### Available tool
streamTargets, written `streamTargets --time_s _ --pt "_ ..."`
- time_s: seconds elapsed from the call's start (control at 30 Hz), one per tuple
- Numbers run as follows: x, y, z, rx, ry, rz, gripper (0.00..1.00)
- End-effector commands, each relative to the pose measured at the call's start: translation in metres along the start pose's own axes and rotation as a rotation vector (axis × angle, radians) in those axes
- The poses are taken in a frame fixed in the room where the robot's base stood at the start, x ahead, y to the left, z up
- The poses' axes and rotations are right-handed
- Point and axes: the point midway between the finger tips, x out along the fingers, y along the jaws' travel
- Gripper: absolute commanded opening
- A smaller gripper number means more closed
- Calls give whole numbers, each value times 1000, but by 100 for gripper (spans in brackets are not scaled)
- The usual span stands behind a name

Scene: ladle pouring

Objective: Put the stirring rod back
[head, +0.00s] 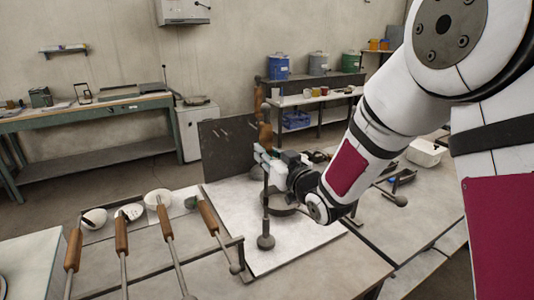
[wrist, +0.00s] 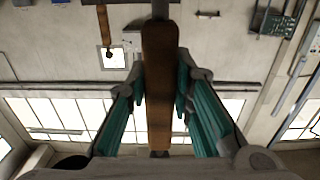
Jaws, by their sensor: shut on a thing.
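The stirring rod has a brown wooden handle (head: 265,112), a thin dark shaft and a round knob at its lower end (head: 265,242). It hangs roughly upright in front of my gripper (head: 264,160), over the pale board (head: 310,236). My gripper is shut on it. In the wrist view, the wooden handle (wrist: 158,85) stands between the teal fingers of my gripper (wrist: 158,100). I cannot tell whether the knob touches the board. At the left, several wooden-handled tools (head: 121,235) lean side by side at a metal rail (head: 236,242).
Small pale bowls (head: 157,198) stand behind the handles. A dark upright panel (head: 226,150) stands behind the board. A white tub (head: 424,152) and small dark tools (head: 396,198) are on the right. A green-framed bench (head: 90,112) is at the back left.

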Motion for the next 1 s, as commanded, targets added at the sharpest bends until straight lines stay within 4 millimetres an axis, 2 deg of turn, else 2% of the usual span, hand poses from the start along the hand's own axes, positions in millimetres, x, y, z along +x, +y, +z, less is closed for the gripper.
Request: streamTargets --time_s 0.03,0.1,0.13,0.53,0.67,1.0 --pt "0 0 2 0 0 0 23" --pt "0 0 1 0 0 0 39" --pt "0 0 1 0 0 0 41" --pt "-2 0 -2 1 -1 1 41" --pt "-21 1 -2 1 -1 2 41" --pt "-90 1 -1 0 -1 2 41"
